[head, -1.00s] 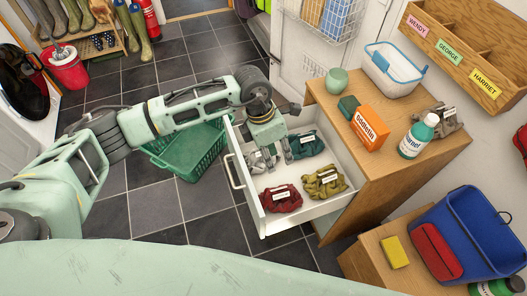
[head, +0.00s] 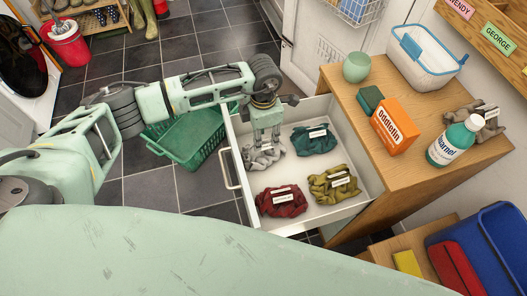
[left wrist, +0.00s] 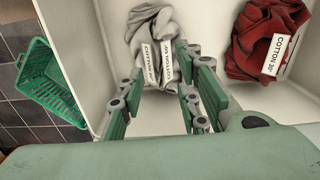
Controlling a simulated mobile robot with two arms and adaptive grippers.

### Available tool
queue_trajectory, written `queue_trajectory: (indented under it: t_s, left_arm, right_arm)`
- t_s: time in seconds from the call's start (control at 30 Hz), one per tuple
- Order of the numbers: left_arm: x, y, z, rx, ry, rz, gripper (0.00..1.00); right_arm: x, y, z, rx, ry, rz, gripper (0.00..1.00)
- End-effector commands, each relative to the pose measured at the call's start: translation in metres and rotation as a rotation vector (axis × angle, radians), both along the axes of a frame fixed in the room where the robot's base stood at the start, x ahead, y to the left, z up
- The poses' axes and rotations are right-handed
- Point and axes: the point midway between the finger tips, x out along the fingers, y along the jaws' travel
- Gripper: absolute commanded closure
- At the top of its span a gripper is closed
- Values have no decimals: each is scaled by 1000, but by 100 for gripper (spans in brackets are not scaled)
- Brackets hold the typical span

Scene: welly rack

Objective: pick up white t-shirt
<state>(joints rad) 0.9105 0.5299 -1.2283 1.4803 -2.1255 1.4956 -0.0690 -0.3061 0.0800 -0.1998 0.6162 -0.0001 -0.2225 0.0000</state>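A crumpled white t-shirt (head: 264,157), greyish in the light, lies in the back left of the open white drawer (head: 350,208), with a label on it. My right gripper is not in view.
The drawer also holds a red garment (head: 281,202), an olive one (head: 333,184) and a teal one (head: 314,139). A green basket (head: 186,150) is on the floor at left. The cabinet top carries an orange box (head: 394,126) and a bottle (head: 455,141).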

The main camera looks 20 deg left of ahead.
Motion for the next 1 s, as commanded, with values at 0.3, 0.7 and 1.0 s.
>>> queue_trajectory:
  t_s: [0.3,0.7,1.0]
  left_arm:
    - [0,1,-38,-1,1,0,69]
    - [0,1,-38,-1,1,0,85]
    - [1,1,-38,0,0,0,100]
  right_arm:
    - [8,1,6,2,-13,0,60]
    - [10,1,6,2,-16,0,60]
    - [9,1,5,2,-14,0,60]
